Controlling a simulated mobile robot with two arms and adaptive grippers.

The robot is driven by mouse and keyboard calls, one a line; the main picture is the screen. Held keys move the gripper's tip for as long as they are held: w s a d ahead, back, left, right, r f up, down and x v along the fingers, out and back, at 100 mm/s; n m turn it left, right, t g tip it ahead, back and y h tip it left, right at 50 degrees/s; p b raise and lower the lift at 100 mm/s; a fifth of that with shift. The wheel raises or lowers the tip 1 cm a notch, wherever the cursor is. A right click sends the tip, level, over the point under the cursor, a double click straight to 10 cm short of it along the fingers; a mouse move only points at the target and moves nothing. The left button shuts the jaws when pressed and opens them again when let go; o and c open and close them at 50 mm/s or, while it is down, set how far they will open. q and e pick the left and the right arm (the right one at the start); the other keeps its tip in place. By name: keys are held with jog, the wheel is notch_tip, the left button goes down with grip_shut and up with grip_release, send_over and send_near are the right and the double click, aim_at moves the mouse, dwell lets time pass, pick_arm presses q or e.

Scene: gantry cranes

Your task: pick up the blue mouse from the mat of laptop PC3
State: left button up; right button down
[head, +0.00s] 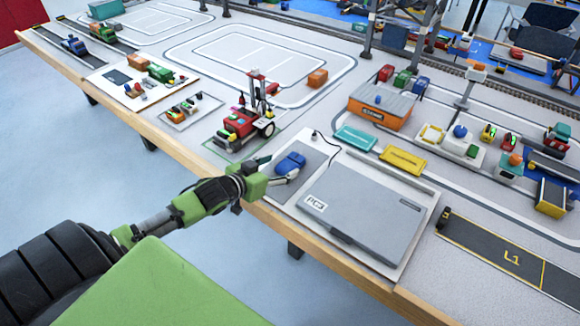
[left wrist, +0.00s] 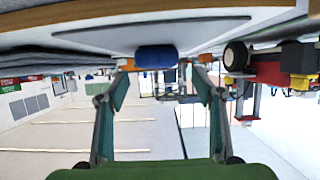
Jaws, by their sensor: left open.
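The blue mouse (head: 290,162) lies on the grey mat (head: 318,150) to the left of the closed grey laptop PC3 (head: 365,212). A thin cable runs from near the mouse over the mat. My left gripper (head: 275,169) is at the near left edge of the mat, its open fingers pointing at the mouse. In the left wrist view, which looks upside down, the mouse (left wrist: 156,57) is centred just beyond and between the two spread fingertips (left wrist: 160,80). Nothing is held. Whether a finger touches the mouse, I cannot tell. My right gripper is not in view.
A red vehicle model (head: 240,122) with a mast stands just left of the mat. Teal (head: 355,138) and yellow (head: 403,160) plates lie behind the laptop. An orange container (head: 380,112) stands farther back. The wooden table edge (head: 280,222) runs below my left gripper.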

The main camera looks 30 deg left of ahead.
aim_at(288, 164)
pick_arm(q)
jog(key=shift+x, duration=2.75)
jog(key=shift+s+d+f, duration=0.1)
jog(key=shift+s+f, duration=0.05)
jog(key=c, duration=1.2)
